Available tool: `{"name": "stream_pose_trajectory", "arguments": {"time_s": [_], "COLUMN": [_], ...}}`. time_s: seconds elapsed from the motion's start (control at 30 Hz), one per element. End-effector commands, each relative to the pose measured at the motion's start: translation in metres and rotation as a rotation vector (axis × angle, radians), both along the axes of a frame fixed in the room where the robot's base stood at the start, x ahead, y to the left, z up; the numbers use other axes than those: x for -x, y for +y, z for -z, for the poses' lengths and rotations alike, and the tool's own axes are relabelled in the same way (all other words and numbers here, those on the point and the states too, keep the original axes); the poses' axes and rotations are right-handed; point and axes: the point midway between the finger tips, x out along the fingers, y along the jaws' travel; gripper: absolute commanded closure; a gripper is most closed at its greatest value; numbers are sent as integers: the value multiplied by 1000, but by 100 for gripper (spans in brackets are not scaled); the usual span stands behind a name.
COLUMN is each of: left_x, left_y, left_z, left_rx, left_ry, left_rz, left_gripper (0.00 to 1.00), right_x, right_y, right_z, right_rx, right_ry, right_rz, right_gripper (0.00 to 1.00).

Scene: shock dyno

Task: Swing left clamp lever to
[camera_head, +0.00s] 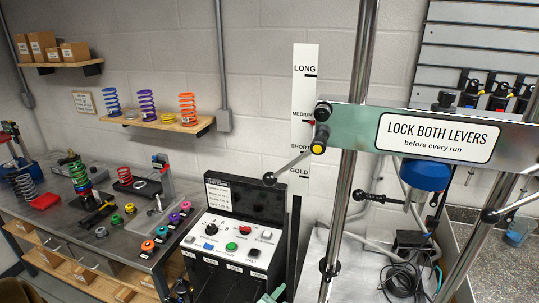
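The left clamp lever (291,167) is a thin silver rod with a black ball knob. It slopes down and to the left from its pivot at the left end of the silver crossbeam (355,125). A yellow-capped knob (318,149) sits at that same end, beside the chrome column (349,190). The right clamp lever (512,207) also points down-left, with its far end cut off by the right edge.
A control box (232,245) with buttons and a raised black lid stands below the lever. A height scale (305,100) hangs behind the crossbeam. Loose cables (405,275) lie at the lower right. A workbench (100,240) with springs and coloured rings is at left.

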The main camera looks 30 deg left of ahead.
Motion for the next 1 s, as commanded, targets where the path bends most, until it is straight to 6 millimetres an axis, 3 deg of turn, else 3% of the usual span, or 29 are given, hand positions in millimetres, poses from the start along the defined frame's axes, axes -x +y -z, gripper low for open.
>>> {"name": "stream_pose_trajectory", "arguments": {"time_s": [0.03, 0.1, 0.2, 0.3, 0.43, 0.57, 1.0], "left_x": [-3, 1, 16, 31, 29, 11, -89], "left_y": [11, 29, 51, 68, 76, 83, 122], "left_z": [-66, -134, -195, -229, -227, -228, -230], "left_rx": [-4, -7, -4, 7, 36, 37, 36], "left_ry": [-92, -205, -324, -389, -382, -385, -381], "left_rz": [-45, -114, -205, -275, -317, -315, -313], "left_gripper": [46, 46, 46, 46, 46, 46, 46], "right_x": [0, 0, 0, 0, 0, 0, -1], "right_y": [0, 0, 0, 0, 0, 0, -1], "right_z": [-16, -20, -16, -15, -16, -17, -48], "right_rx": [0, 0, 0, 0, 0, 0, 1], "right_ry": [0, -1, 0, 0, 0, 0, 0], "right_rz": [0, 0, 0, 0, 0, 0, -1], "right_gripper": [53, 53, 53, 53, 53, 53, 53]}}
